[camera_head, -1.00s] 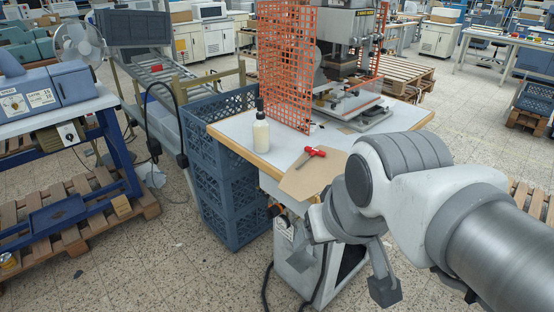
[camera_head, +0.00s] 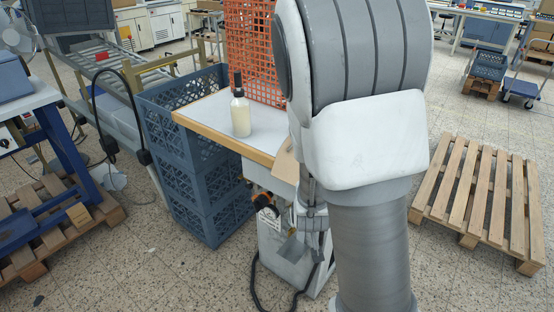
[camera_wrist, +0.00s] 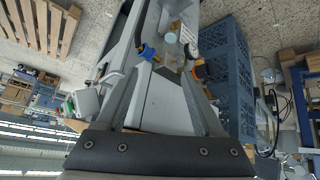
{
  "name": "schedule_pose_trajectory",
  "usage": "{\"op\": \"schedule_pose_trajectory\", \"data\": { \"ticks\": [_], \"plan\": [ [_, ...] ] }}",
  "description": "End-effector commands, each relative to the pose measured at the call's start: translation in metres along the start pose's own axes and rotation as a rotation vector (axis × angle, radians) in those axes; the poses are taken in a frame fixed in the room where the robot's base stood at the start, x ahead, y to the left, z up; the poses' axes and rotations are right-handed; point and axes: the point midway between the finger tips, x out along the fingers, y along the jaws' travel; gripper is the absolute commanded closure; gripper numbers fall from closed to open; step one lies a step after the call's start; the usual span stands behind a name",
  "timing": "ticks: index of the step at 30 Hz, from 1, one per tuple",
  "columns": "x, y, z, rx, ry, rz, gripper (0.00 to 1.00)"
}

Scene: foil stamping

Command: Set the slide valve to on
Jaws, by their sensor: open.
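The slide valve is not clearly told apart. A blue fitting (camera_wrist: 148,51) shows near the fingers in the wrist view, close to a round white gauge (camera_wrist: 190,50). A black and orange knob (camera_wrist: 198,71) is beside the gauge. In the head view this knob (camera_head: 264,202) shows on the machine's side below the table top. My gripper (camera_wrist: 163,70) is open, its fingers either side of the grey machine cabinet, with nothing seen held. Its distance from the fittings is hard to judge. My arm hides much of the machine in the head view.
Stacked blue crates (camera_head: 196,160) stand left of the table (camera_head: 205,110). A bottle (camera_head: 240,110) stands on the table beside an orange mesh guard (camera_head: 255,45). A wooden pallet (camera_head: 480,195) lies to the right. A black cable (camera_head: 255,275) hangs to the floor.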

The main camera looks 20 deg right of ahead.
Motion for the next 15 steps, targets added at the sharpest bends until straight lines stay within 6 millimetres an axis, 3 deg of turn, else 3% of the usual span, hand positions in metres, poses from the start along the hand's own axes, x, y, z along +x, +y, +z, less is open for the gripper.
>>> {"op": "schedule_pose_trajectory", "data": {
  "ticks": [1, 6, 15],
  "plan": [
    [0.02, 0.006, 0.014, -0.021, 0.005, 0.038, 0.31],
    [0.062, 0.035, 0.038, -0.103, 0.076, 0.166, 0.31],
    [0.105, 0.082, 0.066, -0.36, 0.241, 0.372, 0.31]
  ]
}}
